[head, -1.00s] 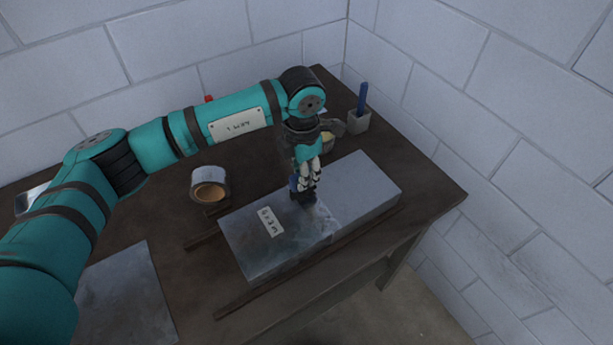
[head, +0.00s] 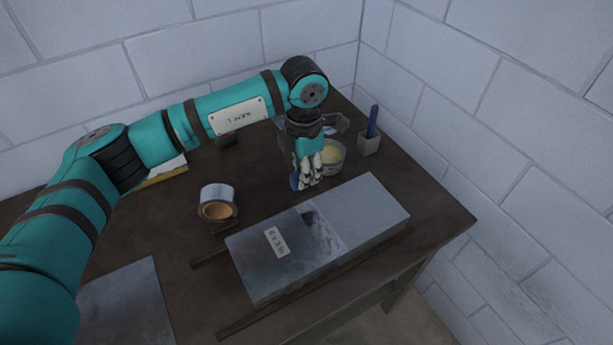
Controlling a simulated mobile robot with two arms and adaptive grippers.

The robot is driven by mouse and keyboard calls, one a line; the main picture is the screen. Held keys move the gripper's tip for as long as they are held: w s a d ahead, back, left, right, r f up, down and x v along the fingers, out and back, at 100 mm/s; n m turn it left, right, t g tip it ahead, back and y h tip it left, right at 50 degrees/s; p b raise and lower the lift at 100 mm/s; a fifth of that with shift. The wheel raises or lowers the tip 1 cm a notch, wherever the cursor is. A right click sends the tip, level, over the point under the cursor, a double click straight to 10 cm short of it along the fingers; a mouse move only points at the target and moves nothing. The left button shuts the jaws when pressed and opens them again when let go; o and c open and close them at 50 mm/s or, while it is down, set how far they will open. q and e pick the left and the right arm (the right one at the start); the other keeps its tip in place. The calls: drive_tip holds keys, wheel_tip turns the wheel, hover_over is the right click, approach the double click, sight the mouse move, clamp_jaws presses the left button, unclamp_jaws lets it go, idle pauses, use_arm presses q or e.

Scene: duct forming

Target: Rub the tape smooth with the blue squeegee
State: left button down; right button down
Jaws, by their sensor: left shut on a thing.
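The grey metal duct (head: 368,212) lies on the table, with a label on its left half. A band of tape (head: 321,229) crosses its top near the middle; it looks uneven, with dark and light patches. My left gripper (head: 308,184) is shut on the blue squeegee (head: 294,181), which is mostly hidden by the fingers. The gripper is at the duct's far side, apart from the tape. My right gripper is out of view.
A tape roll (head: 218,203) stands left of the duct. A tub with yellowish contents (head: 333,156) is just behind my gripper. A grey cup (head: 369,145) holds a blue-handled tool (head: 373,121). A flat metal sheet (head: 128,305) lies at front left.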

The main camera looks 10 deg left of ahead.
use_arm(q)
drive_tip(key=shift+w+a+r, duration=0.1)
drive_tip(key=shift+w+r, duration=0.05)
drive_tip(key=shift+r, duration=0.55)
drive_tip(key=shift+r+p, duration=0.55)
drive_tip(key=shift+r, duration=0.45)
drive_tip(key=shift+f, duration=0.1)
